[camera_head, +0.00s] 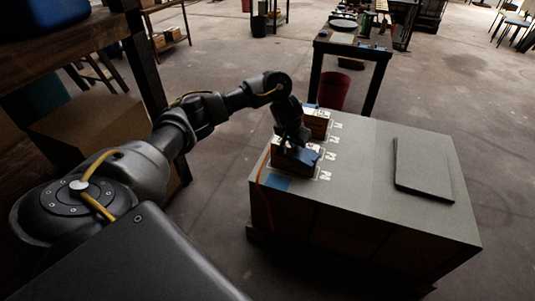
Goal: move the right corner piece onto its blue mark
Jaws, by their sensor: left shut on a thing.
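My left gripper (291,143) reaches down over the left end of the grey-topped bench and is shut on the nearer brown corner piece (284,160). Its fingertips are dark and small here. A dark blue patch shows at the right side of this piece; I cannot tell if it is part of it. A second brown piece (318,124) stands just behind it. A flat blue mark (278,183) lies on the bench in front of the held piece, near the left edge. I cannot tell whether the held piece touches the bench. My right gripper is out of view.
White printed marks (330,156) run in a row beside the pieces. A dark flat panel (423,170) lies on the right of the grey bench top (365,205); the middle is clear. An orange cable (262,180) hangs at the left edge. A red bin (333,91) stands behind.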

